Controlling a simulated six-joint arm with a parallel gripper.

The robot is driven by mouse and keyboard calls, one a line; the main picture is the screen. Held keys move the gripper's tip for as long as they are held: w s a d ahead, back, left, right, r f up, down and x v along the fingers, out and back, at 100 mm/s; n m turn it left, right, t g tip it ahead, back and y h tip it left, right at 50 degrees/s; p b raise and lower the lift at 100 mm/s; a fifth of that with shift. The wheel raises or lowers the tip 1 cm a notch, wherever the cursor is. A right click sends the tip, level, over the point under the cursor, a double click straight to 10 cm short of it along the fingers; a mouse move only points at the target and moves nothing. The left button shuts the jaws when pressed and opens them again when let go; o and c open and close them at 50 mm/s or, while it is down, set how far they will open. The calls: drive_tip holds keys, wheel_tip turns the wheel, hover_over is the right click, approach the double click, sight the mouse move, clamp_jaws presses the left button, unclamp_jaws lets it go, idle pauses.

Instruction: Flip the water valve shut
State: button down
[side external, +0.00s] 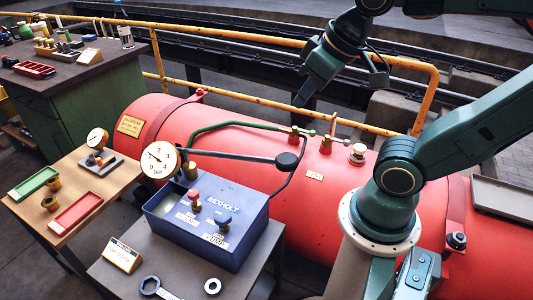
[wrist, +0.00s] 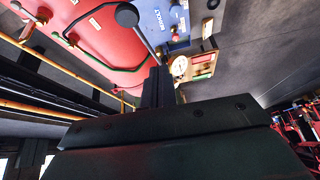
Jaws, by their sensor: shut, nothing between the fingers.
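A blue pump box (side external: 235,222) marked BEXHOLT stands on a small grey table at centre. On its front are a red-topped knob (side external: 194,197) and a blue-handled valve (side external: 223,220), each with a small label too small to read surely. I cannot tell for certain which fitting is the water valve; the blue handle is the likelier. My gripper (side external: 304,97) is high above the far side of the red boiler, well apart from the box. Its fingers (wrist: 158,85) are shut and empty in the wrist view, where the box (wrist: 165,14) shows at the top.
The red boiler (side external: 330,200) lies behind the box, with brass fittings (side external: 294,134) on top. A round gauge (side external: 160,159) and a long black-knobbed lever (side external: 245,158) rise by the box. A yellow railing (side external: 230,32) runs behind. A wooden table (side external: 75,175) holds trays at left.

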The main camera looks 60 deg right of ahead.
drive_tip(key=w+d+m+g+h, duration=0.1)
drive_tip(key=w+d+m+h, duration=0.1)
drive_tip(key=w+d+m, duration=0.6)
drive_tip(key=m+g+h, duration=0.2)
drive_tip(key=m+g, duration=0.3)
drive_tip(key=m, duration=0.6)
hover_over(304, 131)
drive_tip(key=s+d, duration=0.3)
drive_tip(key=s, duration=0.1)
wheel_tip(304, 131, down, 27)
drive_tip(key=shift+w+f, duration=0.1)
drive_tip(key=shift+f, duration=0.1)
drive_tip(key=shift+a+f, duration=0.15)
drive_tip(key=shift+f, duration=2.35)
drive_tip(key=shift+a+f, duration=0.1)
drive_tip(key=shift+f, duration=2.35)
